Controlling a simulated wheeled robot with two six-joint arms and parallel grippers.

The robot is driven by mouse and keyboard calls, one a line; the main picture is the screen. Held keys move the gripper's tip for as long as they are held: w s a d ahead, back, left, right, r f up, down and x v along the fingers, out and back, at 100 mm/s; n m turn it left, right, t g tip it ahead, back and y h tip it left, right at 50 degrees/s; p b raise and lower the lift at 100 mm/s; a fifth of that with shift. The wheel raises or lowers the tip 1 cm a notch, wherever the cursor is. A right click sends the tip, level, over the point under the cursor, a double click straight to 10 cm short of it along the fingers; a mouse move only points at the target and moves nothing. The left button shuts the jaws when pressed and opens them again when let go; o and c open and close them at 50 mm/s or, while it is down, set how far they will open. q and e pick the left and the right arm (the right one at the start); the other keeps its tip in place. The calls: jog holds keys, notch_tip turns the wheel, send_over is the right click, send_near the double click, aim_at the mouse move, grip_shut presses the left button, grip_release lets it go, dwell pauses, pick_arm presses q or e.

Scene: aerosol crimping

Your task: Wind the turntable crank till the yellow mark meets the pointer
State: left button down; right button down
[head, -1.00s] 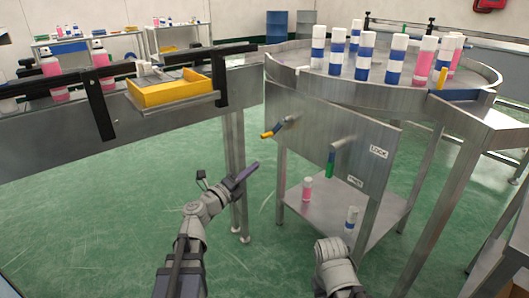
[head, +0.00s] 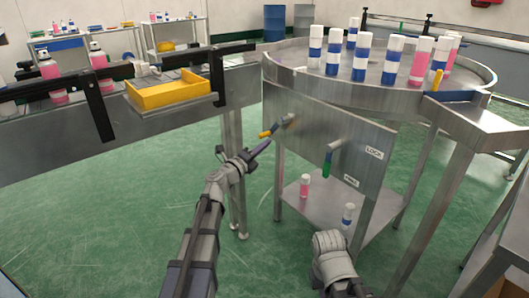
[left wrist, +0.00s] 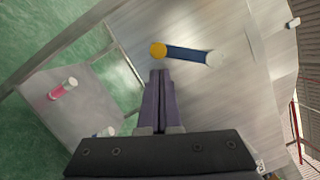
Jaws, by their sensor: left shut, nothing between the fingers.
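The turntable (head: 300,75) is a round steel table. Its crank (head: 277,131) on the front panel has a blue arm and a yellow knob (head: 264,134); both also show in the left wrist view, the blue arm (left wrist: 187,54) and the yellow knob (left wrist: 158,50). My left gripper (head: 265,145) is shut and empty, its tips just short of the knob; the left wrist view shows the closed fingers (left wrist: 159,75). A yellow upright piece (head: 437,80) stands at the rim by a blue block (head: 452,96); I cannot tell which is mark or pointer. My right gripper is out of view.
A green-handled lever (head: 327,164) hangs beside the crank, near a LOCK label (head: 374,153). Several cans stand on the turntable. A pink can (head: 304,187) and a blue-banded can (head: 348,215) stand on the lower shelf (head: 318,212). A yellow tray (head: 170,93) is at left.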

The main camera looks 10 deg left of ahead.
pick_arm(q)
jog(key=shift+w+a+r, duration=0.15)
jog(key=shift+w+a, duration=0.05)
jog(key=shift+a, duration=0.1)
